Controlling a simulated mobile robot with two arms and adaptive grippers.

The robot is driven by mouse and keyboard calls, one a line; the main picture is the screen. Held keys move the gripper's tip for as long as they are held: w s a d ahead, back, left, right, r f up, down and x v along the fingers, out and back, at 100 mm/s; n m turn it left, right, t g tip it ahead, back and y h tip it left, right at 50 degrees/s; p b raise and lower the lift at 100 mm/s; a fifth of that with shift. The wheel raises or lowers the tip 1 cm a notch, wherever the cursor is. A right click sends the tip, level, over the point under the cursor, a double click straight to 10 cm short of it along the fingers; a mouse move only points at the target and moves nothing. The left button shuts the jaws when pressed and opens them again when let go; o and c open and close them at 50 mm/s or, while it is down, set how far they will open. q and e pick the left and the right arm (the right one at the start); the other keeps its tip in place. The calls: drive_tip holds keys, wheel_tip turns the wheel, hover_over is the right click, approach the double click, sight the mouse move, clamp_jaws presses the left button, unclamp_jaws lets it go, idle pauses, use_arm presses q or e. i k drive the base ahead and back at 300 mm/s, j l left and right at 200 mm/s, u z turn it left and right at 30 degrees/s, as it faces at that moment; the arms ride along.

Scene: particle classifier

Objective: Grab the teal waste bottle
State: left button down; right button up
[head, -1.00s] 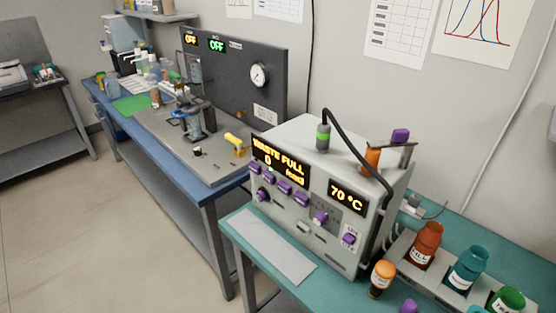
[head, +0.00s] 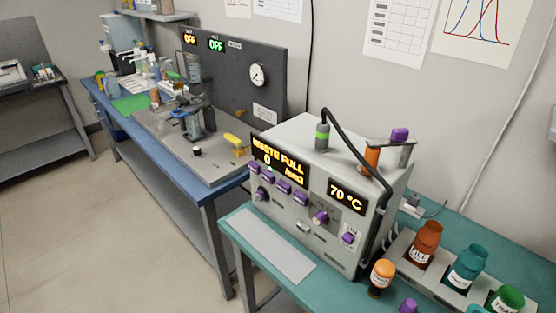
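The teal waste bottle (head: 466,267) stands upright at the lower right in the head view. It sits in a pale rack (head: 432,282) on the teal bench, between a brown-red bottle (head: 425,244) and a green bottle (head: 505,300). It carries a white label whose text is too small to read. Neither of my grippers shows in the head view.
The classifier (head: 330,190) stands left of the rack; its display reads "WASTE FULL 0" and "70 °C". An orange-capped bottle (head: 382,276) and a purple cap (head: 408,306) are in front of the rack. A white mat (head: 270,247) lies bare at the bench's front.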

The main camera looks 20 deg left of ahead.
sight(471, 262)
drive_tip(key=j+z, duration=0.2)
drive_tip(key=j, duration=0.15)
drive_tip(key=k+j+z, duration=0.2)
drive_tip(key=j, duration=0.15)
drive_tip(key=j+z, duration=0.2)
drive_tip(key=j, duration=0.15)
drive_tip(key=k+j+z, duration=0.2)
drive_tip(key=i+j, duration=0.05)
drive_tip(key=j, duration=0.05)
